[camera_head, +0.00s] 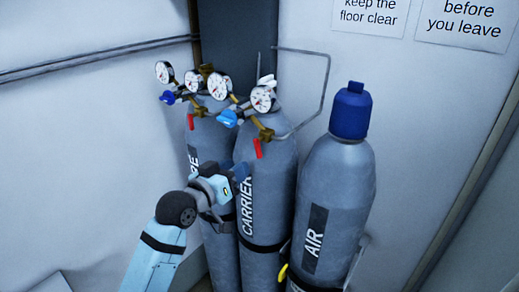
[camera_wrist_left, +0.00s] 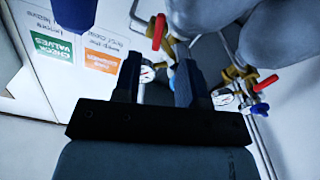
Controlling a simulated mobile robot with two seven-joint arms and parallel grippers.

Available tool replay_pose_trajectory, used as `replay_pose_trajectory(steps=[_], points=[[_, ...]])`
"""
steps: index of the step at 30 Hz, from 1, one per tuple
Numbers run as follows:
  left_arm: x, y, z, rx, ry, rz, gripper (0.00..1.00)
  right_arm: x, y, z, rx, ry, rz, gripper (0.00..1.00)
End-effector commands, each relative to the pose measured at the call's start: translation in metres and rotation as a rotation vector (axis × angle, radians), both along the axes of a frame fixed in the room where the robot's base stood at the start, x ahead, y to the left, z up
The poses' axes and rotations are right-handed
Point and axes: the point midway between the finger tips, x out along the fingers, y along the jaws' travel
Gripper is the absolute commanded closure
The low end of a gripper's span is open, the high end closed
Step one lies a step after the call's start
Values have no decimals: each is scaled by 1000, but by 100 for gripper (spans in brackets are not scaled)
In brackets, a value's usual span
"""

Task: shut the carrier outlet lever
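The carrier cylinder (camera_head: 282,190) is the middle grey one, labelled CARRIER. Its red outlet lever (camera_head: 257,148) hangs down, slightly tilted, below a brass fitting at the cylinder's top. My left gripper (camera_head: 241,172) is in front of this cylinder, below and left of the lever and apart from it. In the left wrist view, which is turned over, my left gripper (camera_wrist_left: 157,68) is open and empty. A red lever (camera_wrist_left: 159,32), likely the carrier's, shows beyond the gap between its fingers. My right gripper is in neither view.
A second cylinder with another red lever (camera_head: 190,121) stands at the left. The AIR cylinder (camera_head: 335,200) with a blue cap (camera_head: 350,110) stands at the right.

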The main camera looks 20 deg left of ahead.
Motion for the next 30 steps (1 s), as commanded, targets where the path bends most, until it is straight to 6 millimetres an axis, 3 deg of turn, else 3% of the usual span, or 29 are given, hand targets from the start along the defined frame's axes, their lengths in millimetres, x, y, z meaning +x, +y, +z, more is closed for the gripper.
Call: replay_pose_trajectory(steps=[6,12,18,26,30], points=[[46,-17,3,-2,1,-1,62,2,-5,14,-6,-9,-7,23],[74,-27,1,-1,1,0,62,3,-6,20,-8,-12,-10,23],[86,-32,0,0,1,-1,62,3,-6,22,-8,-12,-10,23],[87,-32,0,0,1,0,62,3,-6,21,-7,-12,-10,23],[86,-32,0,0,1,0,92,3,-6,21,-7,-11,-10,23]])
